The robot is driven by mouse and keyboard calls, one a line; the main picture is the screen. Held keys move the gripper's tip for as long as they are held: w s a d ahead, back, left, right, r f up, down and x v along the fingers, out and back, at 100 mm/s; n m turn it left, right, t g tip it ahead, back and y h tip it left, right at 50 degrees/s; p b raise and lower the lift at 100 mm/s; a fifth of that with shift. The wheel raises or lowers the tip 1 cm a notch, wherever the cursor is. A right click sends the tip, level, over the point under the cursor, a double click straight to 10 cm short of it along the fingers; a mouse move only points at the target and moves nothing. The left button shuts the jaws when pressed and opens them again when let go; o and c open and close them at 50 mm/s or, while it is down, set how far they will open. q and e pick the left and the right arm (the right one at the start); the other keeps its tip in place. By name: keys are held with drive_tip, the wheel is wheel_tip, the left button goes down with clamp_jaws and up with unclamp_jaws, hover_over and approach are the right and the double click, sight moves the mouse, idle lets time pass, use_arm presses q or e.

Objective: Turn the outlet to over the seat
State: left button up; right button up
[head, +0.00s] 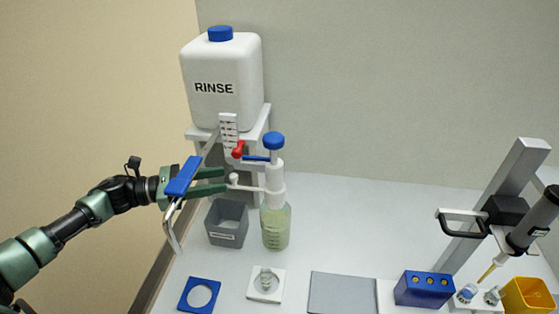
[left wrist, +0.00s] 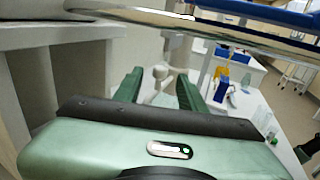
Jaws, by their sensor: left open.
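A clear bottle (head: 276,228) with pale green liquid stands upright on the bench, topped by a white dispenser with a blue knob (head: 273,141). Its thin white outlet arm (head: 250,188) points left and ends in a white tip (head: 234,178). My left gripper (head: 226,180) is open, its green fingertips close to that tip; I cannot tell if they touch. In the left wrist view the white tip (left wrist: 160,72) appears between the fingers (left wrist: 160,88). The likely seat is a white square plate (head: 254,292) holding a small glass vial (head: 266,279), in front of the bottle. My right gripper is not visible.
The RINSE tank (head: 222,75) stands behind on a shelf. A grey bin (head: 227,223) is left of the bottle. A blue ring plate (head: 199,313) and grey pad (head: 342,293) lie in front.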

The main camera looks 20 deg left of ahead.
sight(231, 176)
use_arm(q)
drive_tip(key=p+x, duration=0.1)
drive_tip(key=x, duration=0.1)
drive_tip(key=p+x, duration=0.1)
drive_tip(key=x, duration=0.1)
drive_tip(key=shift+d+r, duration=0.2)
drive_tip(key=shift+r, duration=0.2)
drive_tip(key=x, duration=0.3)
drive_tip(key=shift+w+d+f+p, duration=0.1)
drive_tip(key=shift+w+f+p, duration=0.1)
drive_tip(key=shift+f+p, duration=0.1)
clamp_jaws()
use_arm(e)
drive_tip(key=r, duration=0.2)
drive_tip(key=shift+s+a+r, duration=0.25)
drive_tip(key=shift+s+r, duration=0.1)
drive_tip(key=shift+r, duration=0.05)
